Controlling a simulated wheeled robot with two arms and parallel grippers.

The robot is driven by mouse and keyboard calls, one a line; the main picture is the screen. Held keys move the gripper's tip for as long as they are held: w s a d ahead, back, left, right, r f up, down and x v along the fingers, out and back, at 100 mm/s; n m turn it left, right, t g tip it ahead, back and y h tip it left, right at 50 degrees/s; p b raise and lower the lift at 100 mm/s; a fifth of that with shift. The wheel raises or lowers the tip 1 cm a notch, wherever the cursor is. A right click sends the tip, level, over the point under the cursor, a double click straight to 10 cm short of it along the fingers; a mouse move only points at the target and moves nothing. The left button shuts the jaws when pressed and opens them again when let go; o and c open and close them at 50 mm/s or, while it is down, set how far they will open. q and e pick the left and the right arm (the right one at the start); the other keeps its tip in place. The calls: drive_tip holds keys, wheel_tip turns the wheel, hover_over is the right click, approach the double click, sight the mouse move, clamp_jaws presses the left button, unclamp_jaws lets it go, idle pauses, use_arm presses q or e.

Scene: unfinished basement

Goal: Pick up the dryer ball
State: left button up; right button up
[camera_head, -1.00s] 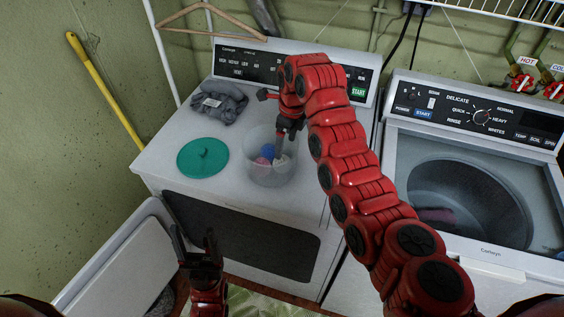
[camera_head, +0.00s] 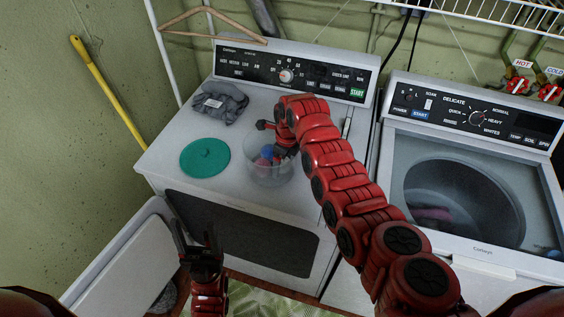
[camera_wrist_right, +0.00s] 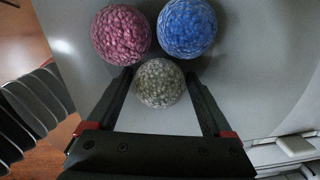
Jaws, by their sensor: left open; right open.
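A clear round tub (camera_head: 287,176) stands on top of the dryer with dryer balls in it. In the right wrist view are a pink ball (camera_wrist_right: 121,34), a blue ball (camera_wrist_right: 187,28) and a grey-beige ball (camera_wrist_right: 160,84). The blue ball (camera_head: 267,152) also shows in the head view. My right gripper (camera_wrist_right: 160,76) reaches down into the tub, open, with its fingers on either side of the grey-beige ball. I cannot tell whether they touch it. My left gripper (camera_head: 195,232) is open and empty in front of the dryer.
A green lid (camera_head: 204,157) lies left of the tub, with a folded grey cloth (camera_head: 219,103) behind it. The dryer's control panel (camera_head: 315,72) rises at the back. A washer (camera_head: 470,180) stands right, and an open dryer door (camera_head: 115,260) is at lower left.

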drive_tip(key=shift+c, duration=0.2)
drive_tip(key=c, duration=1.1)
drive_tip(key=shift+o, duration=0.2)
drive_tip(key=shift+r, duration=0.1)
drive_tip(key=shift+r+b, duration=0.35)
drive_tip(key=shift+r, duration=0.05)
wheel_tip(320, 180, up, 8)
drive_tip(key=b, duration=0.3)
drive_tip(key=shift+r, duration=0.55)
